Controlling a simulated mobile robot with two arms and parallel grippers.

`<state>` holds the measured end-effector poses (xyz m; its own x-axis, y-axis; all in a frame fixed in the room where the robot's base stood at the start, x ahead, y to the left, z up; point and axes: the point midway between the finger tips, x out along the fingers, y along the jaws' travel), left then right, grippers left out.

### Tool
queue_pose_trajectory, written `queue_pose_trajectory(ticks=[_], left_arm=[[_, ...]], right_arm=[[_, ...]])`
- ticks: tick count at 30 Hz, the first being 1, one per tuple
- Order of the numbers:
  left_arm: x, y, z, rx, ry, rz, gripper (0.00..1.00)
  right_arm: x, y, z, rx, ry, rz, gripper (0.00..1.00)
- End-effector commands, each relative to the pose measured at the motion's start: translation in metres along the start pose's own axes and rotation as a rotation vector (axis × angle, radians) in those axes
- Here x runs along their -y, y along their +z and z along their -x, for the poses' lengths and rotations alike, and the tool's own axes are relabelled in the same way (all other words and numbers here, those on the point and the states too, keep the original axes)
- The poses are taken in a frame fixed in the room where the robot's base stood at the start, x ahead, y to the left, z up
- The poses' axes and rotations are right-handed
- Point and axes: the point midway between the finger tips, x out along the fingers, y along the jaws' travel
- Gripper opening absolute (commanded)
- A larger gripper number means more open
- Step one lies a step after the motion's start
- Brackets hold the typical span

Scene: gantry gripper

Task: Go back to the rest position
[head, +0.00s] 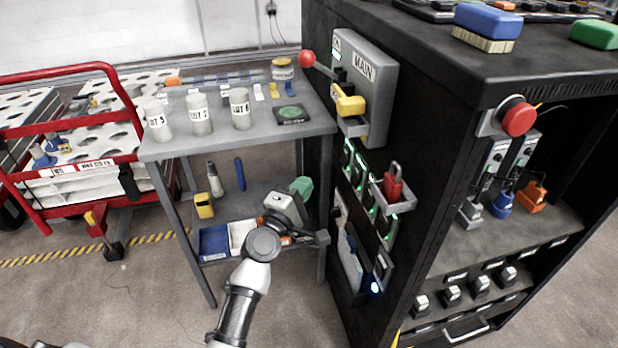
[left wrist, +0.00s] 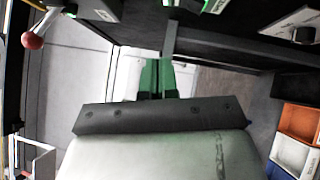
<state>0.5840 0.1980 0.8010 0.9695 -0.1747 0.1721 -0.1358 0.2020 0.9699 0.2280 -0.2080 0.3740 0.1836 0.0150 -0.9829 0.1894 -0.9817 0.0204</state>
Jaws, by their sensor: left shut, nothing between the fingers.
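My left arm reaches up from the bottom of the head view. Its left gripper (head: 303,186) has green fingers and is beside the grey workbench (head: 233,140), below its top and near the black cabinet's left side. In the left wrist view the green fingers of the left gripper (left wrist: 157,78) are together, with nothing between them. The tips are partly hidden by the gripper body in the head view. My right gripper is not in view.
The black cabinet (head: 430,120) with a MAIN switch box (head: 378,75) and a red padlock (head: 393,185) stands right of the arm. Labelled cups (head: 198,115) stand on the bench. Bins (head: 215,243) sit on its lower shelf. A red cart (head: 100,145) stands left. Floor is clear at lower left.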

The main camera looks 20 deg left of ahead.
Motion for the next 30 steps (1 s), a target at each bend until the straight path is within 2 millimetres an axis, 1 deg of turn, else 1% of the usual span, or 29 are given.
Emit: queue_pose_trajectory(ticks=[14,16,17,20,21,23,24,26,27,29,30], left_arm=[[0.001,0.000,0.001,0.000,-0.002,-0.002,0.00],[0.008,0.001,0.003,0.004,-0.022,-0.023,0.00],[0.015,0.001,0.005,0.008,-0.041,-0.043,0.00],[0.055,0.004,0.021,0.040,-0.155,-0.162,0.00],[0.077,0.007,0.031,0.064,-0.220,-0.232,0.00],[0.115,0.009,0.051,0.110,-0.332,-0.350,0.00],[0.142,0.011,0.068,0.151,-0.412,-0.434,0.00],[0.179,0.012,0.096,0.217,-0.528,-0.555,0.00],[0.203,0.013,0.116,0.267,-0.603,-0.631,0.00],[0.235,0.013,0.149,0.348,-0.713,-0.744,0.00],[0.255,0.013,0.173,0.406,-0.783,-0.815,0.00]], right_arm=[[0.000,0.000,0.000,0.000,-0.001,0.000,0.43],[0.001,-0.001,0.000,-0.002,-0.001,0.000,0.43],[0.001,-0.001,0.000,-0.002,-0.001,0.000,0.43],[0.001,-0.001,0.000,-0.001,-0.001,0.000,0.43],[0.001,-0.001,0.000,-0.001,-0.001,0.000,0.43],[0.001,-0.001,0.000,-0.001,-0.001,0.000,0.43],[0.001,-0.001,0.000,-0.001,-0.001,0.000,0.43],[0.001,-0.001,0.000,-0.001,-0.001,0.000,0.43],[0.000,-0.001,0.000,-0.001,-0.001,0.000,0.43],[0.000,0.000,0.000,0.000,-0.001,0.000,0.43],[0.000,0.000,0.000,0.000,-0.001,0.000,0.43]])
